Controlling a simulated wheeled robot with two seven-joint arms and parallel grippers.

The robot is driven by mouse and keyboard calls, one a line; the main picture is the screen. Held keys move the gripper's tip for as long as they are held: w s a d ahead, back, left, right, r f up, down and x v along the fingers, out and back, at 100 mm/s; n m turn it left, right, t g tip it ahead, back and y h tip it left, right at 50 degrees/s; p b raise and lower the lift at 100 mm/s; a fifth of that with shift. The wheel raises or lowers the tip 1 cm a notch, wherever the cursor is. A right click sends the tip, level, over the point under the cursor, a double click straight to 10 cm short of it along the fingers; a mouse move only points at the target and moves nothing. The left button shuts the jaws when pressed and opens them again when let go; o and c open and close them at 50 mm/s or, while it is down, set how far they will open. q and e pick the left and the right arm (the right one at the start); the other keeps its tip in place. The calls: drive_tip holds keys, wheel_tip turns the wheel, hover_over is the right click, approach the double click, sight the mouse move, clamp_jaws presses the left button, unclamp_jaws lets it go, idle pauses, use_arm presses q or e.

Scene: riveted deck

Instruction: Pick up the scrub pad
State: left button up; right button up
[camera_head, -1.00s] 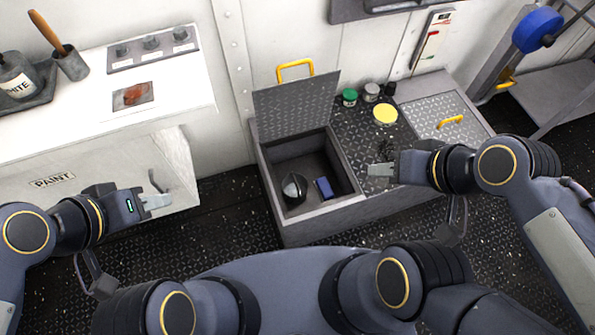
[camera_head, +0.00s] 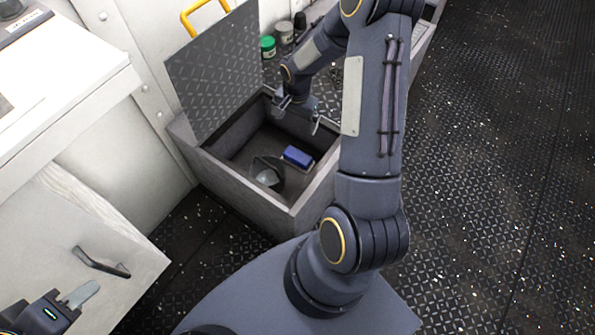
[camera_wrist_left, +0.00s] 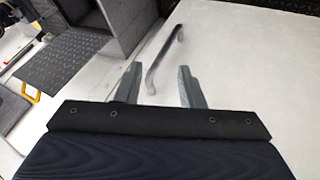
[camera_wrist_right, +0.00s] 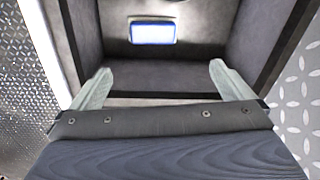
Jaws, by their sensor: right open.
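The scrub pad (camera_head: 298,157), a blue block with a pale underside, lies on the floor of an open grey deck bin (camera_head: 235,179). It also shows near the top of the right wrist view (camera_wrist_right: 153,32). My right gripper (camera_head: 299,113) is open and empty over the bin's opening, above and beyond the pad in the head view. In the right wrist view its fingers (camera_wrist_right: 158,72) are wide apart, with the pad ahead between them, not touched. My left gripper (camera_head: 80,296) is open and empty by the white cabinet, far from the bin.
A dark object with a grey face (camera_head: 268,173) lies beside the pad. A green-lidded jar (camera_head: 268,46) stands behind. A cabinet handle (camera_head: 102,262) is near my left gripper.

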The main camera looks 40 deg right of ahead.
drive_tip(key=m+b, duration=0.1)
drive_tip(key=b, duration=0.3)
hover_over(298, 155)
drive_tip(key=shift+g, duration=0.4)
drive_tip(key=f, duration=1.5)
drive_tip(key=shift+s+a+f, duration=0.15)
drive_tip(key=shift+a, duration=0.15)
drive_tip(key=f, duration=0.1)
drive_tip(key=f+b, duration=0.1)
drive_tip(key=f, duration=0.1)
drive_tip(key=f+b, duration=0.1)
drive_tip(key=f, duration=0.1)
drive_tip(key=shift+w+d+f, duration=0.15)
drive_tip(key=shift+w+d, duration=0.05)
drive_tip(key=shift+d, duration=0.1)
use_arm(q)
wheel_tip(298, 155, down, 8)
drive_tip(key=shift+f, duration=0.15)
use_arm(e)
drive_tip(key=c, duration=0.6)
use_arm(q)
wheel_tip(298, 155, up, 4)
drive_tip(key=p, duration=0.3)
drive_tip(key=shift+p, duration=0.4)
use_arm(e)
wheel_tip(298, 155, up, 10)
drive_tip(key=shift+r, duration=0.1)
